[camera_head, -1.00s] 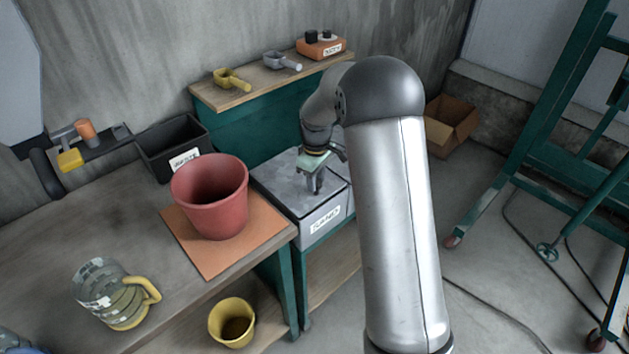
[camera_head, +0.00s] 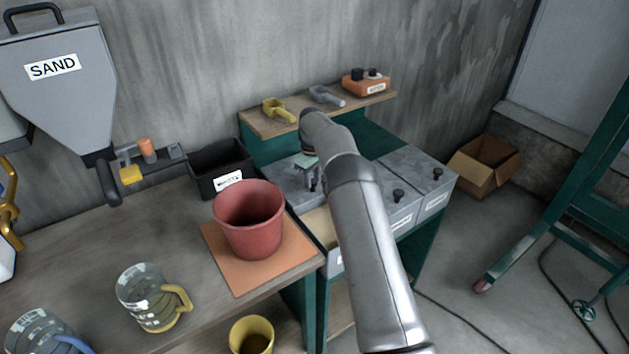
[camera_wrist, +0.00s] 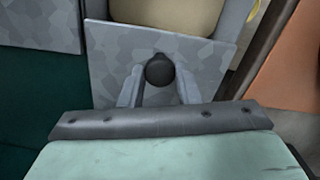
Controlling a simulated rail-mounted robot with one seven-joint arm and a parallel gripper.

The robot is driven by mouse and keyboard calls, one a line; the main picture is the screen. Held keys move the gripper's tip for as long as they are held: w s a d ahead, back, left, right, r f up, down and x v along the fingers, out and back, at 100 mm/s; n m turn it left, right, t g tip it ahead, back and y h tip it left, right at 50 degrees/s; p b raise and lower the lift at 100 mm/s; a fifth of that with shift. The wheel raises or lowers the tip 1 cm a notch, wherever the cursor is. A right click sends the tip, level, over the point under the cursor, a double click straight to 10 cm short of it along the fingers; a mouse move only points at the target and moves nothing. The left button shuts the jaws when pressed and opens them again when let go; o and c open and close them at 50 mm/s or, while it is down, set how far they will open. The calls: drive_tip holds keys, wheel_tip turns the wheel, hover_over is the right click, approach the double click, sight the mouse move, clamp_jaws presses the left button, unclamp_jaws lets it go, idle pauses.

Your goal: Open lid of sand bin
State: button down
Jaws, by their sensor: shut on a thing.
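The sand bin (camera_head: 335,264) is at the front left of the row of grey bins in the head view, partly behind my arm. Its grey lid (camera_head: 288,181) is set back from the front, and a tan fill (camera_head: 317,226) shows in the opening. In the wrist view the lid (camera_wrist: 110,55) has a round black knob (camera_wrist: 160,71) between my two fingers, and the tan fill (camera_wrist: 165,14) shows beyond the lid's edge. My gripper (camera_head: 312,184) is shut on the knob, pointing down.
Two more lidded bins (camera_head: 397,195) (camera_head: 437,175) stand to the right. A shelf (camera_head: 290,121) with scoops is behind. A red pot (camera_head: 249,222) and a black waste bin (camera_head: 215,168) are on the workbench (camera_head: 190,228) at left. A cardboard box (camera_head: 484,165) lies at right.

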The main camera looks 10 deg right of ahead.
drive_tip(key=shift+w+a, duration=0.3)
drive_tip(key=shift+w, duration=0.35)
drive_tip(key=c, duration=1.1)
unclamp_jaws()
drive_tip(key=shift+o, duration=0.2)
wheel_tip(320, 180, up, 12)
drive_tip(key=p, duration=0.2)
drive_tip(key=shift+r, duration=0.15)
